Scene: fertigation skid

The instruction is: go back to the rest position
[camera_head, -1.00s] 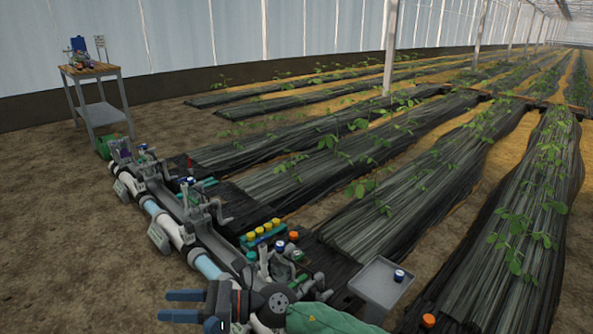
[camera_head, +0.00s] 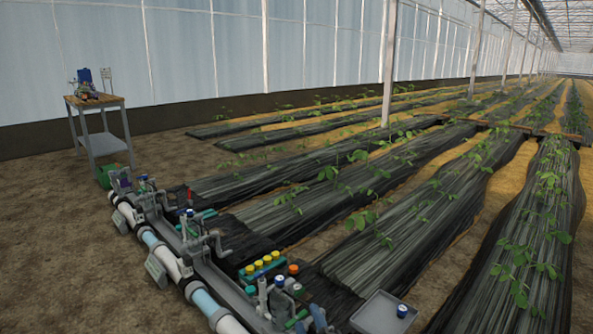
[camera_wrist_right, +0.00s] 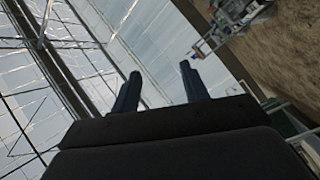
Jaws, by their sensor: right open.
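My right gripper (camera_wrist_right: 161,70) shows in the right wrist view. Its two dark fingers stand apart with nothing between them. Behind them are the greenhouse roof and wall, with part of some equipment (camera_wrist_right: 235,22) and brown soil at the upper right, seen at a tilt. In the head view I make out neither gripper. My left gripper is in no current view.
The fertigation skid (camera_head: 150,238) with its pipes and valves runs along the lower left. A rack of yellow-capped bottles (camera_head: 262,266) and a grey tray (camera_head: 362,318) with a blue-capped item (camera_head: 402,311) are nearby. A wooden-topped table (camera_head: 95,101) stands far left. Open soil lies left.

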